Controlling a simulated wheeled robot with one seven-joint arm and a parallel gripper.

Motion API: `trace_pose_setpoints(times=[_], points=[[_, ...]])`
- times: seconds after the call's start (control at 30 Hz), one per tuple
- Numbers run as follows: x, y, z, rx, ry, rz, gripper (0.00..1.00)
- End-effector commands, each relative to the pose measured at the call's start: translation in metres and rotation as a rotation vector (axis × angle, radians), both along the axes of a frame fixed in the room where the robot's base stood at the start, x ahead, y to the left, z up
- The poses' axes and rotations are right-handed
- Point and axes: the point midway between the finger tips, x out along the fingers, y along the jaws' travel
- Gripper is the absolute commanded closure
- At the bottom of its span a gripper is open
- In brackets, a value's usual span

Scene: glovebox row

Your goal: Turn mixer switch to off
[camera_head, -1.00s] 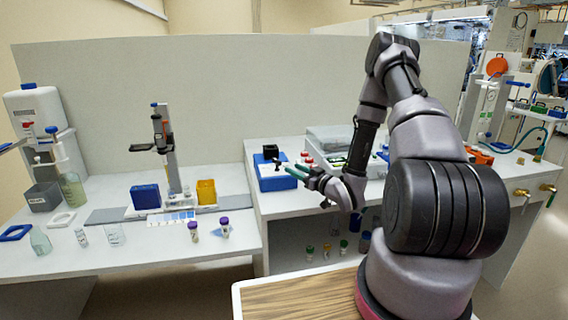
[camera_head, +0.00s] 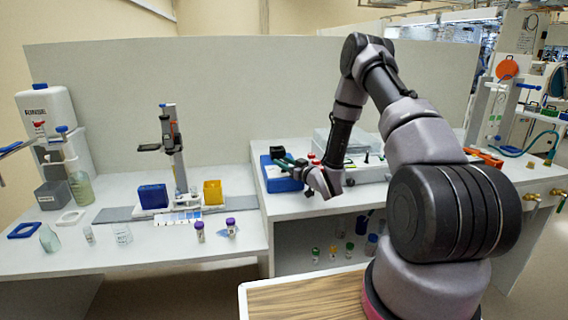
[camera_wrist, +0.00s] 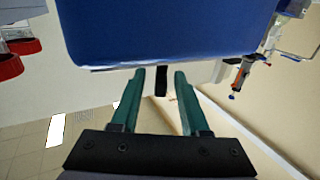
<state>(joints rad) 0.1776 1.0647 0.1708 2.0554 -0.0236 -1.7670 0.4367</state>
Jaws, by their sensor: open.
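The mixer appears to be the blue box (camera_head: 270,181) on the right bench, partly hidden behind my gripper in the head view. In the wrist view its blue body (camera_wrist: 165,30) fills the top middle. A small black part (camera_wrist: 161,84), possibly the switch, sticks out below the body's edge, between my fingertips in the picture. My gripper (camera_head: 284,160) has teal fingers and is at the mixer in the head view. In the wrist view the gripper (camera_wrist: 159,75) is open, with a finger on each side of the black part. I cannot tell whether they touch it, or its setting.
A pale instrument with red-capped tubes (camera_head: 313,158) stands just right of my gripper. Several small vials (camera_head: 332,252) stand on the shelf below. The left bench holds a stand (camera_head: 175,150), a blue bin (camera_head: 153,196) and a yellow bin (camera_head: 212,192). A partition (camera_head: 250,90) stands behind.

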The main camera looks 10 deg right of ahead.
Motion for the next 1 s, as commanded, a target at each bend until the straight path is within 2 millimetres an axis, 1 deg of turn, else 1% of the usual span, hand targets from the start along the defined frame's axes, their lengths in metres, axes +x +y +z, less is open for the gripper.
trace_pose_setpoints(times=[0.07,0.1,0.17,0.2,0.47,0.8,1.0], points=[[-0.0002,-0.0001,-0.0001,0.000,0.000,0.000,0.55],[-0.0002,-0.0001,-0.0001,0.000,0.000,0.000,0.70],[-0.0003,-0.0001,0.0000,0.000,0.000,0.000,0.93],[-0.0003,-0.0001,-0.0001,0.000,0.000,0.000,1.00],[0.0006,-0.0012,0.0003,0.002,-0.001,0.023,1.00],[0.0011,-0.0013,0.0014,0.002,-0.004,0.214,1.00],[0.0005,-0.0002,0.0013,-0.001,-0.003,0.249,1.00]])
